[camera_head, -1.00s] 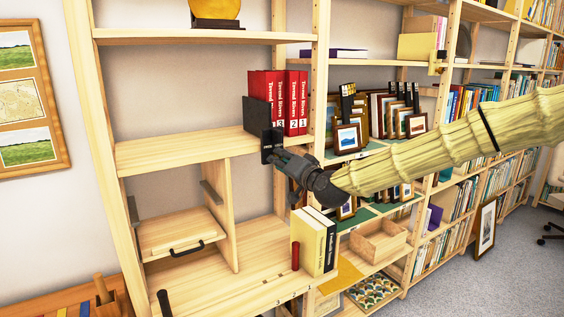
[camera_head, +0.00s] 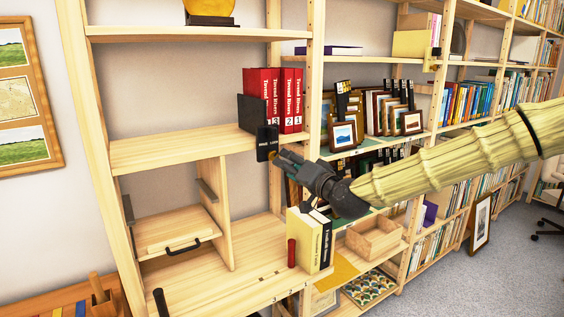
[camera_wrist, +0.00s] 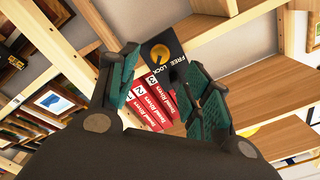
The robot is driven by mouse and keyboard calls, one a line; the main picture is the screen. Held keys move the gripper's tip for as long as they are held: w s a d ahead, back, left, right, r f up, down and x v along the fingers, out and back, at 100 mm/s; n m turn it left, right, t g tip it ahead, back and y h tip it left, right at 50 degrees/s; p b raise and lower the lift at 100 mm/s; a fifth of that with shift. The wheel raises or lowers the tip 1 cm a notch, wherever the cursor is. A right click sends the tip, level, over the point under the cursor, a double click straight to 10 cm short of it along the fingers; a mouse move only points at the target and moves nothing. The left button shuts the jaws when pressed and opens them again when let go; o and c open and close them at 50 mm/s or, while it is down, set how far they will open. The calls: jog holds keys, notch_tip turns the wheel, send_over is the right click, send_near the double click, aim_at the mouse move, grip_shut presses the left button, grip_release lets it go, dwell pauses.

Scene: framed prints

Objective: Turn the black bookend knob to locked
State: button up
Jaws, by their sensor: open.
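The black bookend (camera_head: 251,113) stands upright on the shelf, left of the red books. Its black front plate (camera_head: 267,136) faces me. I cannot tell which word the knob points to. My gripper (camera_head: 277,161) is open and empty, just in front of and below the plate. In the wrist view its green-padded fingers (camera_wrist: 158,76) are spread, with the plate and books beyond them. The knob looks clear of both fingers.
Red books (camera_head: 285,101) stand right beside the bookend. A shelf upright (camera_head: 314,100) and framed prints (camera_head: 343,136) are close to the right of my gripper. Yellow and black books (camera_head: 308,240) stand below. The shelf left of the bookend is clear (camera_head: 170,150).

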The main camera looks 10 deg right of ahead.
jog(key=shift+v, duration=2.4)
jog(key=shift+d, duration=0.1)
jog(key=s+a+f+n+g+h, duration=0.1)
jog(key=s+f+g, duration=0.3)
jog(key=f, duration=0.9)
jog(key=s+a+f+g+h, duration=0.15)
jog(key=s+f, duration=0.35)
jog(key=f, duration=0.9)
jog(key=s+a+f+n+g, duration=0.1)
jog(key=s+f+g, duration=0.3)
jog(key=f, duration=0.9)
jog(key=s+d+f+n+g+h, duration=0.1)
jog(key=s+d+f+g, duration=0.1)
jog(key=s+f, duration=0.5)
jog(key=s+d+f+n+g+h, duration=0.1)
jog(key=s+f+g, duration=0.2)
jog(key=s+f, duration=0.4)
jog(key=s+d+f+g+h, duration=0.1)
jog(key=s+f, duration=0.7)
jog(key=s, duration=1.1)
jog(key=shift+s+d+n+g+h, duration=0.3)
jog(key=shift+d+n+g+h, duration=0.1)
jog(key=shift+d+g, duration=0.4)
